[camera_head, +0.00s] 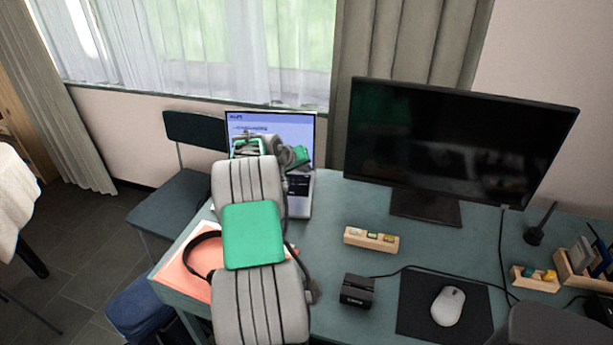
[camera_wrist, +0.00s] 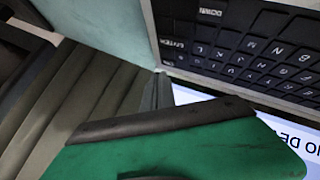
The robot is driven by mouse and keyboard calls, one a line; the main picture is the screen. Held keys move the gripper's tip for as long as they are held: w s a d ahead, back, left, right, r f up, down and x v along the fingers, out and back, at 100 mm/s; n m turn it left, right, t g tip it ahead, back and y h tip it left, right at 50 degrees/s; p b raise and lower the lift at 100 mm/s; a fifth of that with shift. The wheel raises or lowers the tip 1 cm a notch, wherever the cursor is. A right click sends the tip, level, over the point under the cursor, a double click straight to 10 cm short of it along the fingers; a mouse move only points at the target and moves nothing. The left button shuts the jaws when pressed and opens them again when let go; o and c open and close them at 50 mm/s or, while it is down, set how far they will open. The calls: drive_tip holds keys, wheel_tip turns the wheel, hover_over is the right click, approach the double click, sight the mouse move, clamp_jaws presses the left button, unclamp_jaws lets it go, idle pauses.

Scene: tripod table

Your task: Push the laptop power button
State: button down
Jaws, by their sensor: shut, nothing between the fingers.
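The laptop (camera_head: 301,203) stands open at the back left of the desk, its screen lit pale blue with text too small to read. My arm covers much of its keyboard in the head view. In the wrist view the laptop's dark keys (camera_wrist: 240,42) fill the upper right, and a strip of lit screen shows at the lower right. I cannot make out the power button. My gripper (camera_wrist: 157,92) is shut and empty, over or beside the laptop at the keyboard's edge. Its green and dark housing fills the lower part; I cannot tell whether it touches.
A large dark monitor (camera_head: 455,140) stands right of the laptop. A small wooden box (camera_head: 371,240), a black device (camera_head: 357,291) and a mouse (camera_head: 448,306) on a dark pad are nearer. Headphones (camera_head: 197,248) lie under my arm at left. A chair (camera_head: 180,205) stands behind the desk's left side.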

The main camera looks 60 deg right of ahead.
sight(305, 178)
drive_tip(key=shift+r+p, duration=1.75)
drive_tip(key=shift+r, duration=1.25)
